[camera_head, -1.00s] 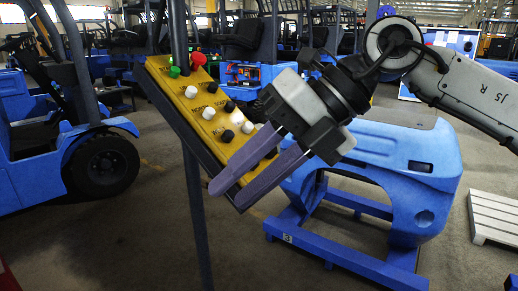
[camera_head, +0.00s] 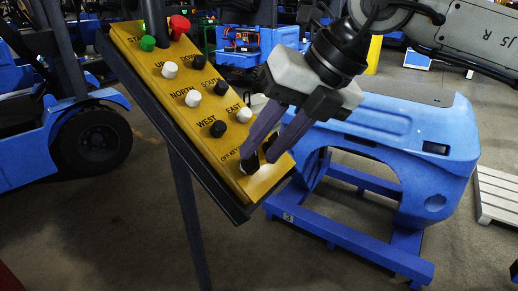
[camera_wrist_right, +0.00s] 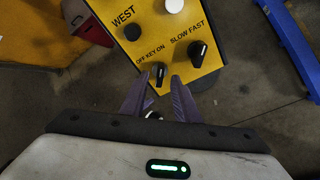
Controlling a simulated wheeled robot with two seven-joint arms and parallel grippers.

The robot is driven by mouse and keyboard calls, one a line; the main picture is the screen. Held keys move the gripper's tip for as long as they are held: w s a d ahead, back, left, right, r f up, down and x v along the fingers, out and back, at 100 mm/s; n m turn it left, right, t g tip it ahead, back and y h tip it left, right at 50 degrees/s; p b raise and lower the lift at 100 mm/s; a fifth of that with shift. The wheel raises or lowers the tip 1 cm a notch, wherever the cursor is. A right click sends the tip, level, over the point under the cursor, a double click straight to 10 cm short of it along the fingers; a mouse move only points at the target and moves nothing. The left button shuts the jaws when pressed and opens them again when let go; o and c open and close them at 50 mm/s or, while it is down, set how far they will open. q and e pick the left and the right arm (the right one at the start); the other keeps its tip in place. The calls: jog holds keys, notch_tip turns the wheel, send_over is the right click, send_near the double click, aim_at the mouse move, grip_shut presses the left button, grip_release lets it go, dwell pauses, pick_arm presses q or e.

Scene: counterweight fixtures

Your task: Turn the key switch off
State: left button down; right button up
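The yellow control panel (camera_head: 170,98) hangs tilted on a dark post and carries labelled buttons. The key switch (camera_wrist_right: 160,73) is a small black knob near its lower end, under the label "OFF KEY ON". In the right wrist view its handle stands nearly upright in the picture. My right gripper (camera_head: 258,157) is at the lower end of the panel, its purple fingers apart. In the right wrist view the fingertips lie on either side of the key switch, with gaps visible. In the head view the fingers partly hide that area. My left gripper is not in view.
A black "SLOW FAST" selector knob (camera_wrist_right: 197,52) sits close to the right finger. Above are white and black direction buttons, a green button (camera_head: 148,43) and a red button (camera_head: 179,25). A blue machine body (camera_head: 390,135) stands behind on a blue frame.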

aim_at(251, 163)
jog(key=shift+x, duration=0.85)
jog(key=shift+a+f, duration=0.15)
jog(key=shift+f, duration=0.05)
jog(key=c, duration=0.7)
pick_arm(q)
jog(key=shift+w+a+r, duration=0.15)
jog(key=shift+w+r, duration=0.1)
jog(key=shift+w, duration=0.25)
pick_arm(e)
grip_shut()
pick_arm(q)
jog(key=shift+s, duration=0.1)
